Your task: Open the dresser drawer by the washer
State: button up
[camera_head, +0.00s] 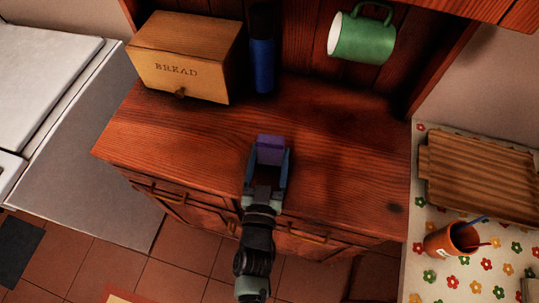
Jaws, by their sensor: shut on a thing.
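The dark red-brown wooden dresser (340,170) fills the middle of the view, seen from above. Its left drawer (178,196), on the side by the white washer (85,140), has a bar handle (152,187) and looks shut. A right drawer front (300,238) is partly hidden behind my arm. My gripper (270,158) is over the dresser top, to the right of the left drawer handle and apart from it. Its fingers are shut on a small purple block (271,143). I cannot tell whether the block touches the top.
A wooden bread box (185,55) and a blue bottle (262,65) stand at the back of the dresser. A green mug (362,38) is at the upper right. A flowered surface at right holds a ridged wooden board (480,178) and an orange cup (445,240).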

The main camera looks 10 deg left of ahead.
jog(key=shift+f, duration=0.2)
jog(key=o, duration=1.2)
jog(key=shift+c, duration=0.2)
